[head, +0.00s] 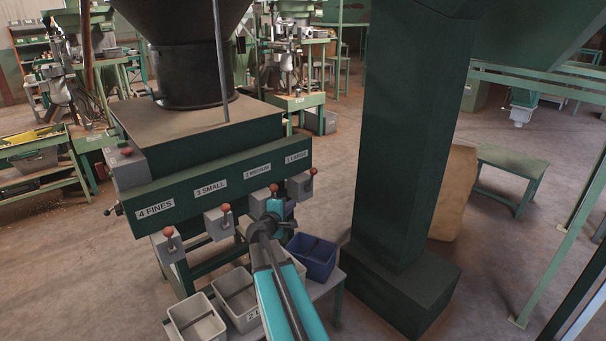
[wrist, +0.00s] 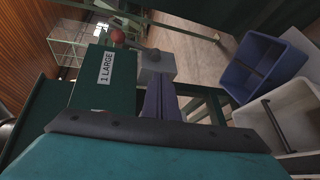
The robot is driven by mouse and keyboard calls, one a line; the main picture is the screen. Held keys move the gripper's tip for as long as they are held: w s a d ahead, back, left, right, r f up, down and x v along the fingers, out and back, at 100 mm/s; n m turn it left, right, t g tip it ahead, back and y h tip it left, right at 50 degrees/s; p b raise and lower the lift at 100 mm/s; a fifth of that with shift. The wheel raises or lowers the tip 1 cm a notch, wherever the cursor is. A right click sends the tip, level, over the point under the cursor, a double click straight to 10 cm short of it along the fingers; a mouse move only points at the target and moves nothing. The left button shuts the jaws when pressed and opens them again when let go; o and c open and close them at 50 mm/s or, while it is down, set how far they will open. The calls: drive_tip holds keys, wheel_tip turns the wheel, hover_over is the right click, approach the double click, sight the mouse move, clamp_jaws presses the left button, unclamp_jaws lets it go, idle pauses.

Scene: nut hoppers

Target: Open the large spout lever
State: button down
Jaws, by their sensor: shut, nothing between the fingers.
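The large spout (head: 300,186) is a grey box at the right end of the green hopper front, under the label "1 LARGE". Its lever ends in a red knob (head: 313,171). In the wrist view the spout (wrist: 154,66) lies just beyond my fingertips, and the red knob (wrist: 117,36) is up and to the left of them. My gripper (head: 284,208) is in front of the hopper, below and left of the large spout in the head view. Its fingers (wrist: 160,82) are shut and empty. They overlap the spout's lower edge; I cannot tell whether they touch it.
Other spouts with red knobs line the hopper front (head: 155,207) to the left. A blue bin (head: 312,256) and grey bins (head: 197,320) stand on a low bench below. A thick dark green column (head: 405,130) rises to the right of the large spout.

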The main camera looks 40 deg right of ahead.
drive_tip(key=n+h, duration=0.1)
approach(311, 180)
wheel_tip(311, 180, up, 3)
drive_tip(key=a, duration=0.3)
drive_tip(key=shift+w+d+r+t, duration=0.2)
drive_tip(key=shift+t, duration=0.2)
drive_tip(key=shift+d, duration=0.1)
drive_tip(key=p+x, duration=0.3)
drive_tip(key=x, duration=0.6)
drive_tip(key=shift+w+d, duration=0.15)
drive_tip(key=shift+d, duration=0.2)
drive_tip(key=shift+f+b, duration=0.15)
drive_tip(key=shift+b, duration=0.15)
